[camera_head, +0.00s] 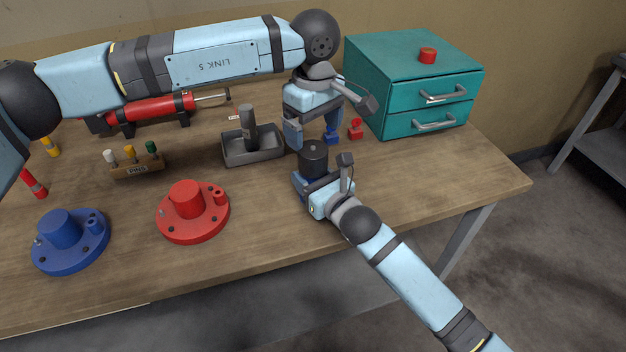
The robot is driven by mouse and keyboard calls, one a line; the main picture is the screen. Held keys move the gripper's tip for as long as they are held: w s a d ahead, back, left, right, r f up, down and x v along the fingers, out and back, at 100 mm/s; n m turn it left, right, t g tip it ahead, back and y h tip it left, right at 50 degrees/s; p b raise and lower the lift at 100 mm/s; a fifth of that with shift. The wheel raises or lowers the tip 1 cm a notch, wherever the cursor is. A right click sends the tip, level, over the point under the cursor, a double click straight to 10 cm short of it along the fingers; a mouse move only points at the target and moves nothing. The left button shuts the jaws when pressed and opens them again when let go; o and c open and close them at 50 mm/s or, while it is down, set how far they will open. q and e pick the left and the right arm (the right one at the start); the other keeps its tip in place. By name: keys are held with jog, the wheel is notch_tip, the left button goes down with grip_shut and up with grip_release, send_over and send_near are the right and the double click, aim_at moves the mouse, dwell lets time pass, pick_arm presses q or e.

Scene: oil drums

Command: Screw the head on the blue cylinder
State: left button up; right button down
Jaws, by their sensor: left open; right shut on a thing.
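My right gripper (312,182) is shut on the blue cylinder, low over the table's right part. Only a little blue shows between the fingers; the rest is hidden. A dark grey round head (313,155) sits upright at the top of the cylinder. I cannot tell how tightly it is seated. My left gripper (312,139) is open and points down just above and behind the dark head. I cannot tell whether its fingers touch the head.
A grey tray (270,156) with an upright grey piece stands left of the grippers. Red (187,230) and blue (62,262) flanged drum tops lie left. The table's right front is clear.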

pick_arm(q)
jog(key=n, duration=0.6)
jog(key=shift+n, duration=0.4)
jog(key=n, duration=1)
jog(key=shift+n, duration=0.4)
jog(key=n, duration=2.1)
jog(key=shift+n, duration=0.4)
jog(key=n, duration=0.5)
jog(key=shift+a, duration=0.1)
